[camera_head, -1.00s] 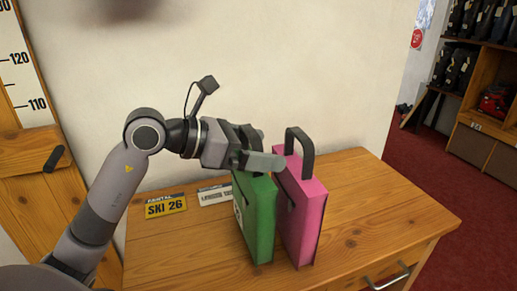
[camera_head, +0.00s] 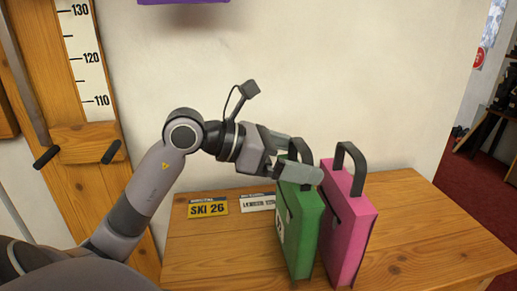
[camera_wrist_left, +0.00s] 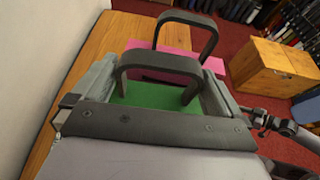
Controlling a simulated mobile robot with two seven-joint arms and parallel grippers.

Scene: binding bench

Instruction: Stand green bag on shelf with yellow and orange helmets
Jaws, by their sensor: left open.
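The green bag (camera_head: 303,245) stands upright on the wooden bench, its dark handle (camera_head: 300,150) up. It also shows in the left wrist view (camera_wrist_left: 150,97), seen from above. My left gripper (camera_head: 306,159) is open at the top of the green bag, with one finger on each side of its handle in the left wrist view. I cannot tell whether the fingers touch the bag. A pink bag (camera_head: 347,232) stands upright close to its right. No shelf with yellow and orange helmets is seen. My right gripper is not seen.
The wooden bench (camera_head: 430,225) is clear right of the pink bag. A yellow SKI 26 plate (camera_head: 208,208) and a white plate (camera_head: 257,203) lie behind, to the left. A wooden height board (camera_head: 80,110) stands left. A purple object (camera_head: 183,14) shows at the top.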

